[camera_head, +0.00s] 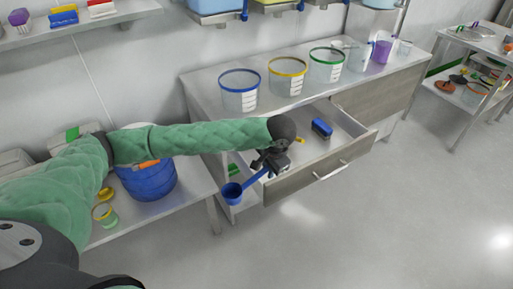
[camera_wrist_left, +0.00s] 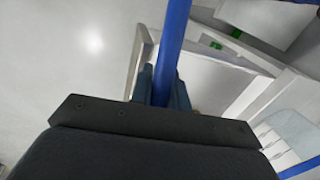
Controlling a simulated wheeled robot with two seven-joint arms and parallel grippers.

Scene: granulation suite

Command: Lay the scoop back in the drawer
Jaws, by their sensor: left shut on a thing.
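A blue scoop (camera_head: 233,193) has its bowl out to the left of the open drawer (camera_head: 290,186), in front of the cabinet. My left gripper (camera_head: 270,167) is shut on the scoop's handle, over the drawer's left end. In the left wrist view the blue handle (camera_wrist_left: 174,45) runs up from between the fingers (camera_wrist_left: 161,88). The drawer's pale inside (camera_wrist_left: 215,75) lies beyond them. My left wrist hides part of the drawer's inside. My right gripper is not in view.
A blue brush (camera_head: 321,128) lies in the drawer towards the back right. Several clear tubs, one with a blue rim (camera_head: 240,91), stand on the counter above. A blue drum (camera_head: 147,180) stands on the lower bench at left. The floor in front is clear.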

